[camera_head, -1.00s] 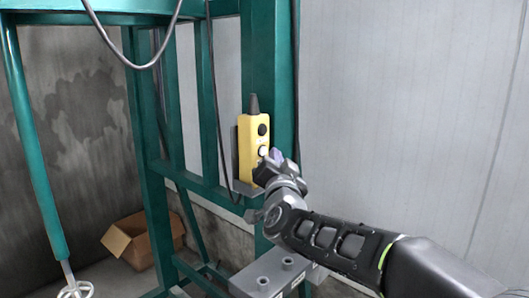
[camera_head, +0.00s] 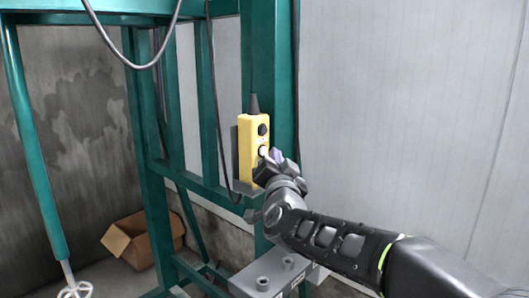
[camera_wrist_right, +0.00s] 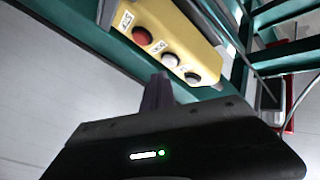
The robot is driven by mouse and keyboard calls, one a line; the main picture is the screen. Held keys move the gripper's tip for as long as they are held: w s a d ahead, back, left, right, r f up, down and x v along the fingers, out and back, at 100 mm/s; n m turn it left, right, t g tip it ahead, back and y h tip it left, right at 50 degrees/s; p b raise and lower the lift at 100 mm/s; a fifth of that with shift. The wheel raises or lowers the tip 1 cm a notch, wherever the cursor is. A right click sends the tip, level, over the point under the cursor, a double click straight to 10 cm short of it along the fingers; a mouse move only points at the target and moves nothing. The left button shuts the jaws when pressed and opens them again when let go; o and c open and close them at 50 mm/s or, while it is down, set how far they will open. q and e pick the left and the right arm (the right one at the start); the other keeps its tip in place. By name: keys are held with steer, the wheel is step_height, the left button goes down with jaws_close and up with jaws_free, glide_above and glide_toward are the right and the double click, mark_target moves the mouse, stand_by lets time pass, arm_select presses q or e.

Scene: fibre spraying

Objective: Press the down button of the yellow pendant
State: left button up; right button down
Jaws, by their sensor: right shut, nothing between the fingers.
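The yellow pendant (camera_head: 252,152) hangs upright in a dark holder on the green post. In the head view a black button (camera_head: 262,130) and a pale button (camera_head: 262,151) show on its face; its lower part is partly behind my right gripper (camera_head: 276,156). That gripper is shut and empty, its purple tips close to the lower buttons. The purple tips (camera_wrist_right: 160,84) appear beside the last two; contact cannot be told. My left gripper is out of view.
The green frame (camera_head: 262,60) stands around the pendant, with black cables hanging near it. A cardboard box (camera_head: 140,240) lies on the floor at lower left, and a mixer whisk (camera_head: 75,290) hangs at far left. Pale wall panels (camera_head: 400,90) fill the right.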

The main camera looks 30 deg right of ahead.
steer(key=shift+w, duration=0.1)
steer(key=shift+w+a, duration=0.1)
steer(key=shift+w, duration=0.25)
